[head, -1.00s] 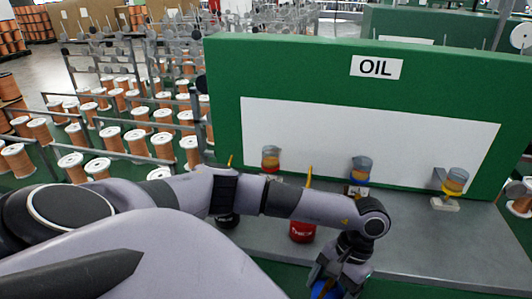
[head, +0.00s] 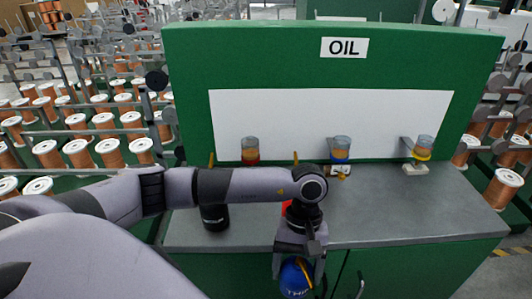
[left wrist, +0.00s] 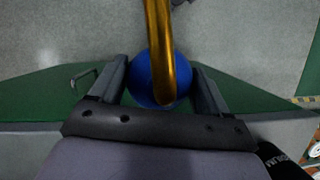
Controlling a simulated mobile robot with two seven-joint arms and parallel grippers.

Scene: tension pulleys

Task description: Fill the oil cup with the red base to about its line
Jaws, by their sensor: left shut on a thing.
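The oil cup with the red base (head: 250,150) is on the left of the row at the back of the counter; it looks clear above and amber below, its line too small to read. The blue-base cup (head: 340,150) is in the middle, the yellow-base cup (head: 423,148) at right. My left gripper (head: 298,268) is shut on a blue oil can (head: 295,279), held in front of the counter's edge. In the left wrist view, the blue can (left wrist: 146,82) sits between the fingers, its gold spout (left wrist: 160,40) crossing the picture. My right gripper is out of view.
A black can (head: 214,217) stands left on the grey counter (head: 400,215). A red can (head: 286,208) is mostly hidden behind my left arm. The green panel with the OIL sign (head: 345,47) rises behind. The counter's right side is clear.

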